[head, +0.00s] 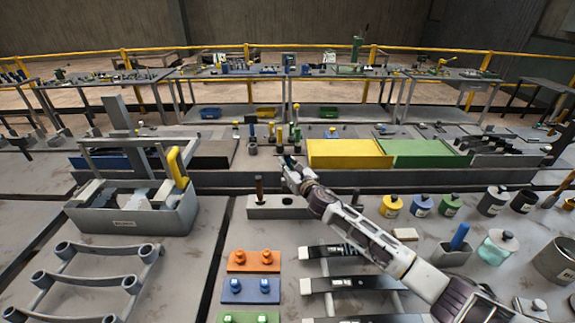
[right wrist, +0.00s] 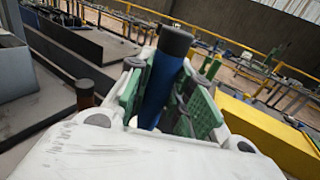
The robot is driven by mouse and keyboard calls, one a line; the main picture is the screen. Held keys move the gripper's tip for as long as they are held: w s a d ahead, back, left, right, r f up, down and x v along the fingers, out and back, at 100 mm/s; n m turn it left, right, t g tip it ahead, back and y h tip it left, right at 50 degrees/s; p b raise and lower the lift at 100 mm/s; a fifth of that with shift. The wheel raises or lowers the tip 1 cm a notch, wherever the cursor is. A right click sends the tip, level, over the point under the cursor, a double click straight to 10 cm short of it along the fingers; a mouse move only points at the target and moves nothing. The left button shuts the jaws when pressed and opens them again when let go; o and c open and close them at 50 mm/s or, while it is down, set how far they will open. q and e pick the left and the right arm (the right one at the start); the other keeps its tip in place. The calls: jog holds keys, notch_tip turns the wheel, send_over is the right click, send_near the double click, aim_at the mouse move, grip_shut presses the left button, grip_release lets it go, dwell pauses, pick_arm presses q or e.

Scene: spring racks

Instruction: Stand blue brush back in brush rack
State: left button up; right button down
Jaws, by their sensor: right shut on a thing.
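My right gripper (head: 289,168) is shut on the blue brush (right wrist: 163,78). In the right wrist view, its blue handle with a dark end stands between the green finger pads; the lower part is hidden by the gripper. In the head view the brush is too small and covered to make out clearly. A grey block, which looks like the brush rack (head: 302,212), lies just below and in front of the gripper. A brown-handled brush (head: 258,188) stands at its left end, and also shows in the right wrist view (right wrist: 86,92). Dark holes show in its top. My left gripper is out of view.
A grey bin (head: 130,220) stands left of the rack. Yellow (head: 345,150) and green (head: 420,150) trays lie behind. Several jars, including a yellow one (head: 391,206), stand to the right. Orange (head: 254,261) and blue (head: 250,291) peg plates lie in front.

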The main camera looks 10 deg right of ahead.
dwell(0.3)
jog(key=b, duration=0.3)
send_over(288, 189)
jog(key=shift+w+f, duration=0.25)
jog(key=shift+f, duration=0.85)
jog(key=shift+w+f, duration=0.2)
jog(key=shift+f, duration=0.9)
jog(key=shift+f+b, duration=2.85)
jog(key=shift+f, duration=0.45)
dwell(1.3)
jog(key=c, duration=1.2)
grip_release()
